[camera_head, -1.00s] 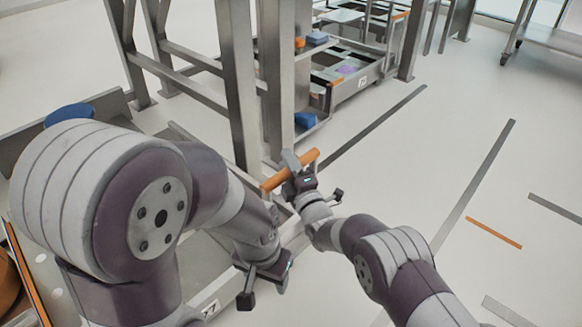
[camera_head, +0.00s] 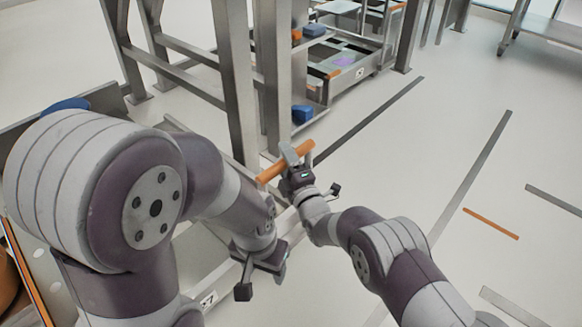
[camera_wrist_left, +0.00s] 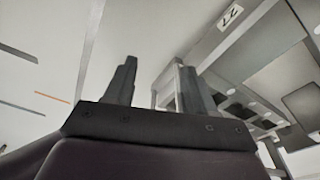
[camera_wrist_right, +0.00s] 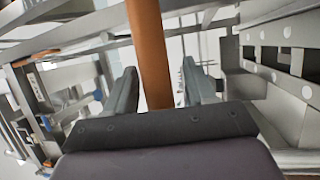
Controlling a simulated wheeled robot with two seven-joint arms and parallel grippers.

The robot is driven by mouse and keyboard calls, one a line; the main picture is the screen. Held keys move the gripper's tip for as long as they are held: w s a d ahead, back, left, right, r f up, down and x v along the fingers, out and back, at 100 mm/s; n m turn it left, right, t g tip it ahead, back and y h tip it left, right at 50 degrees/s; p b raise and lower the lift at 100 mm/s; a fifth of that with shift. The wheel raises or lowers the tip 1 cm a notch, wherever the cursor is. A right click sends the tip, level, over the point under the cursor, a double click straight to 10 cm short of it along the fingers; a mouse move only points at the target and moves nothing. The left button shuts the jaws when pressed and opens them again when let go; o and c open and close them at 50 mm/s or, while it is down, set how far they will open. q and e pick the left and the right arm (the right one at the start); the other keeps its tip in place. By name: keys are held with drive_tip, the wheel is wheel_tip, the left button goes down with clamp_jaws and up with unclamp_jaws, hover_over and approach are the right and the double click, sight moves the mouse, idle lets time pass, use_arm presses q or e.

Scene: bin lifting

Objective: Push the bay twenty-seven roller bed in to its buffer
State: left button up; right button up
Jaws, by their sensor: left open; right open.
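The bay twenty-seven roller bed is a grey metal frame low at the left of the head view, largely hidden behind my left arm. Its number plate (camera_head: 207,299) shows at its lower edge, and a "27" plate (camera_wrist_left: 230,17) also shows in the left wrist view. An orange handle bar (camera_head: 272,172) sits by the uprights. My right gripper (camera_head: 294,153) is at this bar; in its wrist view the orange bar (camera_wrist_right: 150,50) runs between its open fingers. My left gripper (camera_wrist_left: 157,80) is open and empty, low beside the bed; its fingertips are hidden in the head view.
Steel uprights (camera_head: 237,90) stand just beyond the right gripper. Another bed (camera_head: 345,78) with blue and orange items stands behind them. A metal bench (camera_head: 550,30) is at the far right. The floor to the right is clear, with grey strips and an orange strip (camera_head: 490,223).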

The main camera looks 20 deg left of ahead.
drive_tip(key=p+v, duration=0.5)
drive_tip(key=v, duration=0.6)
drive_tip(key=shift+s+d, duration=0.25)
drive_tip(key=shift+s, duration=0.05)
